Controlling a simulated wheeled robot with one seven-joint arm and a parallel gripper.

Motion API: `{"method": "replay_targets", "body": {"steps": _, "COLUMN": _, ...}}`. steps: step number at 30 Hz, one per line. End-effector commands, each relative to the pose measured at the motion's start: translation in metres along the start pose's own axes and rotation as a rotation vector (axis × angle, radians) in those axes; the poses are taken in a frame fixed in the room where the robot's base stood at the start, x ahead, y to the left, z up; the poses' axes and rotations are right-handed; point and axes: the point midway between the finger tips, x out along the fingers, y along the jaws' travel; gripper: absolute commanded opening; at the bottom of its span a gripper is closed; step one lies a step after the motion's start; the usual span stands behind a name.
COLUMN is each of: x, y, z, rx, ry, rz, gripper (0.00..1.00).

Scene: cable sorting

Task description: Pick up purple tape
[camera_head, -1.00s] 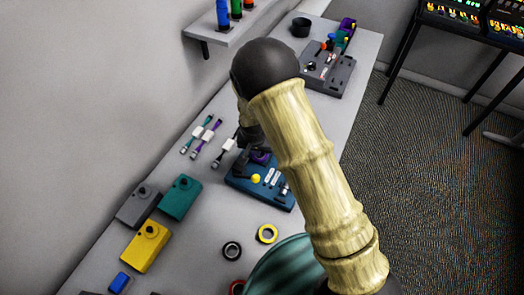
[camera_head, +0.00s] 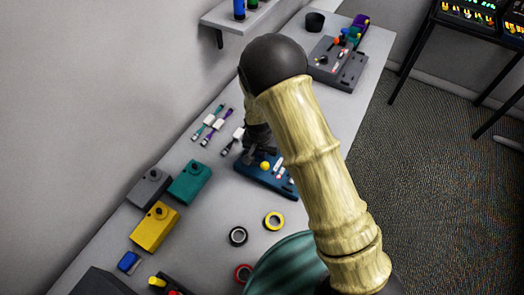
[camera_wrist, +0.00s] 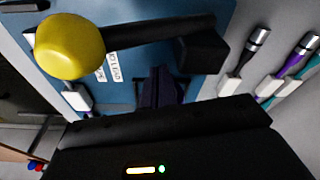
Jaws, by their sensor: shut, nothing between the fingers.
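My gripper (camera_head: 254,156) is low over the blue board (camera_head: 275,182), at its far left part. It is shut with nothing held. The board has a yellow knob (camera_head: 265,165), which is large at the upper left of the wrist view (camera_wrist: 70,45). No purple roll shows clearly in the head view, where my arm covers part of the board.
Cables (camera_head: 212,124) lie left of my gripper. Grey (camera_head: 149,187), teal (camera_head: 189,180) and yellow (camera_head: 155,227) boxes stand at left. A grey board (camera_head: 338,65) is farther back.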

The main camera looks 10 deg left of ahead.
Motion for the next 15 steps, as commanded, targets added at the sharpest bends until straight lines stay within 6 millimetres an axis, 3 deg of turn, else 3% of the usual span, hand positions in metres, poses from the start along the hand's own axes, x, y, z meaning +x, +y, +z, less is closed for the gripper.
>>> {"method": "replay_targets", "body": {"steps": 9, "x": -0.017, "y": 0.005, "z": -0.008, "rx": 0.012, "ry": 0.006, "rz": 0.000, "gripper": 0.00}}
{"method": "replay_targets", "body": {"steps": 15, "x": -0.016, "y": 0.004, "z": -0.008, "rx": 0.010, "ry": 0.007, "rz": -0.001, "gripper": 0.00}}
